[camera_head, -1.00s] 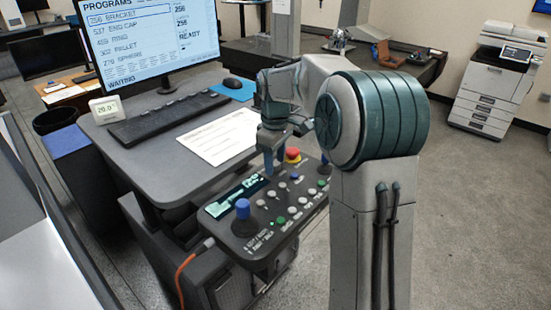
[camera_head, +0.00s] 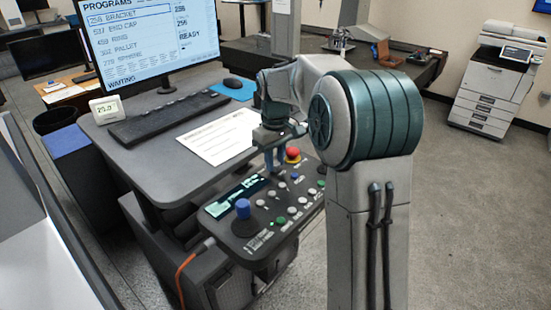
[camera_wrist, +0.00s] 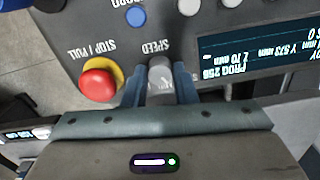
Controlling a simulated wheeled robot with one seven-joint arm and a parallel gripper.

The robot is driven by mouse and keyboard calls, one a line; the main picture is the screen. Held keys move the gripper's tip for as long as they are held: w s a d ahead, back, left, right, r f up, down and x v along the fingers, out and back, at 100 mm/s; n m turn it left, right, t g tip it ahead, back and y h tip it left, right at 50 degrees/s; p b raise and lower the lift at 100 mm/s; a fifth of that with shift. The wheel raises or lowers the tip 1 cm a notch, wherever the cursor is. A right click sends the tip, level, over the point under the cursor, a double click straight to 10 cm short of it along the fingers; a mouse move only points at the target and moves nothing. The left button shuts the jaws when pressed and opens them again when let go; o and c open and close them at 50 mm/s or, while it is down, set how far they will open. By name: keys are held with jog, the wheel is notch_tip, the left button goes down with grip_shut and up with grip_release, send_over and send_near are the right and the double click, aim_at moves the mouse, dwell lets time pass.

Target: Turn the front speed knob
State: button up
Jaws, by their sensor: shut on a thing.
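The speed knob (camera_wrist: 160,78) is a small grey knob under the printed word SPEED in the wrist view. My gripper (camera_wrist: 158,88) has its two blue fingers closed on either side of the knob, gripping it. In the head view my gripper (camera_head: 275,160) points down at the far edge of the dark control panel (camera_head: 240,252). The knob is hidden behind the fingers there, so its turn angle cannot be read in that view.
The red stop button (camera_wrist: 99,82) on its yellow ring sits close beside the fingers. A blue joystick (camera_head: 243,209), a small display (camera_head: 235,196) and several buttons are on the panel. A paper sheet (camera_head: 215,138) and a keyboard (camera_head: 170,117) lie on the desk.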

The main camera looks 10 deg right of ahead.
aim_at(275, 163)
jog(key=m, duration=0.5)
jog(key=shift+r+m, duration=0.1)
jog(key=shift+m, duration=0.3)
dwell(0.4)
jog(key=o, duration=1)
notch_tip(275, 163, up, 14)
jog(key=shift+f, duration=0.1)
